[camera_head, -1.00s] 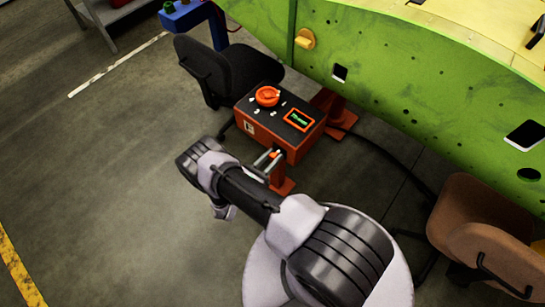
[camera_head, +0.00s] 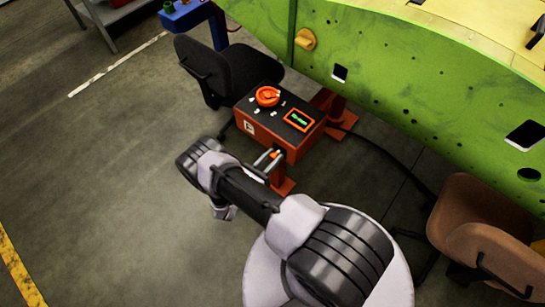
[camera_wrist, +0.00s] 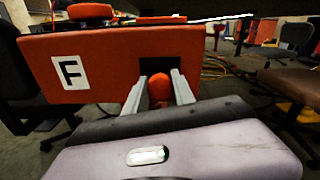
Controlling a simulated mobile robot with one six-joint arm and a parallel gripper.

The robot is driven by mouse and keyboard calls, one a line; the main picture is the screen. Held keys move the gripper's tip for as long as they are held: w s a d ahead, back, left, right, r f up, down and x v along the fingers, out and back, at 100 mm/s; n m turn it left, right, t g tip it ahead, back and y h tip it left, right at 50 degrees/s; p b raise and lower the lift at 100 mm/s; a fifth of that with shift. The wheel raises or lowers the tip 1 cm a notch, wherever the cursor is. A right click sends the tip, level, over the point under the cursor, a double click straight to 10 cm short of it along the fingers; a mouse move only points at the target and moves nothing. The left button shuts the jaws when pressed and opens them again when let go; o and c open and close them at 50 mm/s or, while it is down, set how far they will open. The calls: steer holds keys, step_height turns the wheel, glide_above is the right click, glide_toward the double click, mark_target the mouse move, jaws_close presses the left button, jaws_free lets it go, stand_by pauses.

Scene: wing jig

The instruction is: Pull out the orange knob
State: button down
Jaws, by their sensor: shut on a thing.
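The orange knob (camera_wrist: 160,86) shows in the wrist view as a rounded orange end between my two gripper fingers, in front of a dark recess in the orange control box (camera_wrist: 65,73). In the head view only a small bit of the knob (camera_head: 275,153) shows by the fingertips, at the box's front side. My gripper (camera_wrist: 160,92) is shut on the knob, one finger at its left and one at its right. The box (camera_head: 262,132) carries a round orange dial (camera_head: 267,96) and a small green display on top. The knob's shaft is hidden.
A black chair (camera_head: 225,70) stands behind the box at left. The large green wing panel (camera_head: 420,80) rises behind and to the right. A brown chair (camera_head: 490,230) is at lower right. A dark cable runs along the floor right of the box. Open floor lies left.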

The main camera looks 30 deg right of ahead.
mark_target(271, 158)
steer(key=shift+b+v, duration=0.55)
steer(key=shift+v, duration=1.1)
steer(key=c, duration=1.1)
jaws_free()
steer(key=shift+a, duration=0.1)
steer(key=shift+o, duration=0.2)
steer(key=p+v, duration=0.1)
steer(key=v, duration=1.6)
steer(key=shift+a, duration=0.2)
